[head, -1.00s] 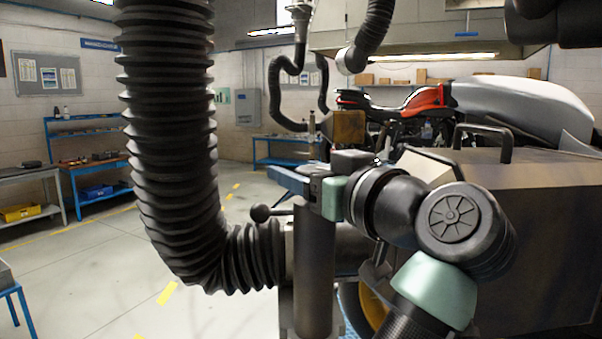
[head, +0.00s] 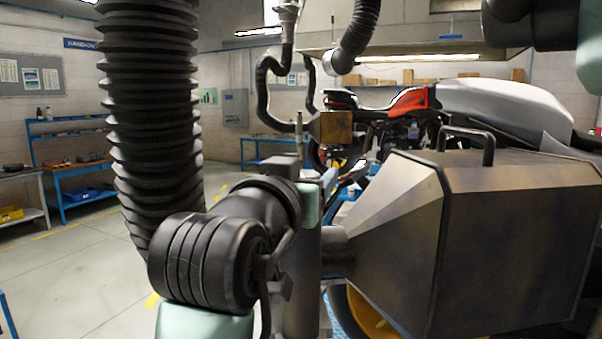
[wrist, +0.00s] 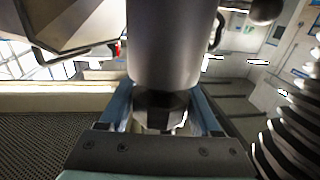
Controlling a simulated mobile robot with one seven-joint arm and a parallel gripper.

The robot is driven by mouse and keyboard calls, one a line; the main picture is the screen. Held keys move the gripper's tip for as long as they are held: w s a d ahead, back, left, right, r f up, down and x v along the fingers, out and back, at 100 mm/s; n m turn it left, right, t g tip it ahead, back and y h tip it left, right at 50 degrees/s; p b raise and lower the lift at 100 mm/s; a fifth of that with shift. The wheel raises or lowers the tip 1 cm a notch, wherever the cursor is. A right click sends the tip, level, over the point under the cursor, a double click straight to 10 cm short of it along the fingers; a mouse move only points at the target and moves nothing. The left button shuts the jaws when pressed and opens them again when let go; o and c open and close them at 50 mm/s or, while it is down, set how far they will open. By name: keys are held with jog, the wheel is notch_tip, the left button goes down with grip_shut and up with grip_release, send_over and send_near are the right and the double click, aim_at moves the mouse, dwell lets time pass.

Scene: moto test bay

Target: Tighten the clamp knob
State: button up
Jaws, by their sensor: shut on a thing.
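In the wrist view, a dark faceted knob (wrist: 160,106) sits at the near end of a grey metal cylinder (wrist: 170,45). The two blue fingers of my gripper (wrist: 162,112) are on either side of the knob and shut on it. A black ball-ended lever (wrist: 265,10) shows at the top right of that view, apart from the fingers. In the head view, the grey upright cylinder (head: 300,265) stands behind my arm. My arm hides the knob and most of my gripper there.
A thick black ribbed hose (head: 150,120) hangs at the left, close to my arm. A large metal box with a handle (head: 500,230) fills the right. A red and grey motorcycle (head: 410,100) stands behind. Blue workbenches (head: 80,165) are at the far left, with open floor before them.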

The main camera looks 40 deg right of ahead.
jog(key=m+g+h, duration=0.1)
jog(key=m+g, duration=0.1)
jog(key=m+g+h, duration=0.1)
jog(key=g, duration=0.2)
jog(key=shift+s+d+r+m, duration=0.1)
jog(key=shift+s+m, duration=0.3)
jog(key=m+g, duration=0.2)
jog(key=g, duration=0.2)
jog(key=shift+s+d+m+g+h, duration=0.1)
jog(key=shift+s+m+g+h, duration=0.2)
jog(key=shift+s+m+g, duration=0.1)
jog(key=m+g, duration=0.1)
jog(key=g, duration=0.1)
jog(key=m+g+p, duration=0.1)
jog(key=g, duration=0.1)
jog(key=shift+s+r+m+g+y, duration=0.1)
jog(key=shift+s+m+g+y, duration=0.2)
jog(key=shift+s+m+y, duration=0.1)
jog(key=shift+s+m+g+y+p, duration=0.2)
jog(key=shift+m+g+y+p, duration=0.25)
jog(key=shift+m+g, duration=0.55)
jog(key=shift+f+g, duration=0.2)
jog(key=shift+g, duration=0.1)
jog(key=o, duration=1.4)
jog(key=shift+c, duration=0.2)
